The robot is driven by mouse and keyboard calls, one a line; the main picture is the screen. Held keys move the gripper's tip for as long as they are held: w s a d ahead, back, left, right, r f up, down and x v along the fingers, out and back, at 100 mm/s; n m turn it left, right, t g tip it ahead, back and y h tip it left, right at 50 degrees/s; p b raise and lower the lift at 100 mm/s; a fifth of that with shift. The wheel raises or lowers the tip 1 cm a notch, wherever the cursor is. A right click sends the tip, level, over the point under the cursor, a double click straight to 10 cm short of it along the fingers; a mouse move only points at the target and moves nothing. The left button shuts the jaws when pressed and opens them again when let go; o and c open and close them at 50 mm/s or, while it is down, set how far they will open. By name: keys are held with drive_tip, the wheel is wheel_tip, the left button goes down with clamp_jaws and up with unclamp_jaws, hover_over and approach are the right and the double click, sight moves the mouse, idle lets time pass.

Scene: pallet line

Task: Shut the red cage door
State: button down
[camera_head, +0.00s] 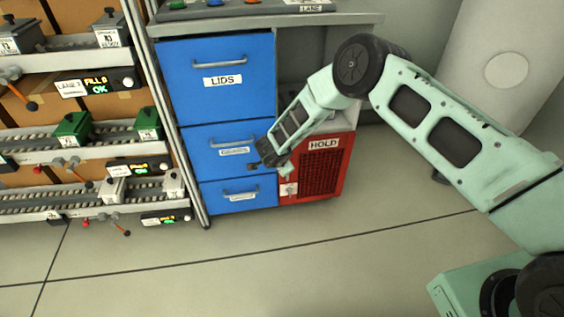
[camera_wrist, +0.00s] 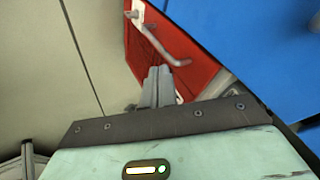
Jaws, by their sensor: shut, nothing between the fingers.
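The red cage door (camera_head: 325,172) is at the lower right of the cabinet in the head view, with a HOLD label and a dark mesh panel. A pale latch plate (camera_head: 289,189) sits at its lower left. I cannot tell whether the door is flush with its frame. My gripper (camera_head: 268,153) is shut and empty, in front of the door's left side and the neighbouring blue drawer. In the wrist view, my shut fingers (camera_wrist: 158,88) point at the red door (camera_wrist: 178,48), just below its grey bar handle (camera_wrist: 164,48). Contact cannot be told. My arm hides part of the door's top left.
Blue drawers (camera_head: 218,80) stand left of the door, under a grey worktop (camera_head: 270,22). Conveyor racks (camera_head: 75,132) with small boxes stand further left. A pale rounded body (camera_head: 500,65) is at the back right. The floor (camera_head: 230,275) in front is clear.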

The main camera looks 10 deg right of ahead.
drive_tip(key=s+a+r+n+y+p, duration=0.1)
drive_tip(key=s+a+r+n+y, duration=0.2)
drive_tip(key=a+r, duration=0.5)
drive_tip(key=s+a+r+n+y+p, duration=0.15)
drive_tip(key=s+a+r, duration=0.25)
drive_tip(key=r, duration=0.8)
drive_tip(key=s+a+r+n+g+y, duration=0.2)
drive_tip(key=s+a+r+n+y, duration=0.2)
drive_tip(key=s+r+n, duration=0.45)
drive_tip(key=s+d+r+n+g, duration=0.1)
drive_tip(key=s+d+r+n, duration=0.15)
drive_tip(key=s, duration=0.55)
drive_tip(key=s+d+r+n+g, duration=0.2)
drive_tip(key=s+r, duration=0.1)
drive_tip(key=s, duration=0.5)
drive_tip(key=s+d+r+n+g+h, duration=0.15)
drive_tip(key=s+d+n+h, duration=0.3)
drive_tip(key=s+d, duration=0.8)
wheel_tip(320, 180, up, 20)
drive_tip(key=p, duration=2)
drive_tip(key=shift+s+r+m, duration=0.2)
drive_tip(key=shift+s+m, duration=0.1)
drive_tip(key=shift+s, duration=0.1)
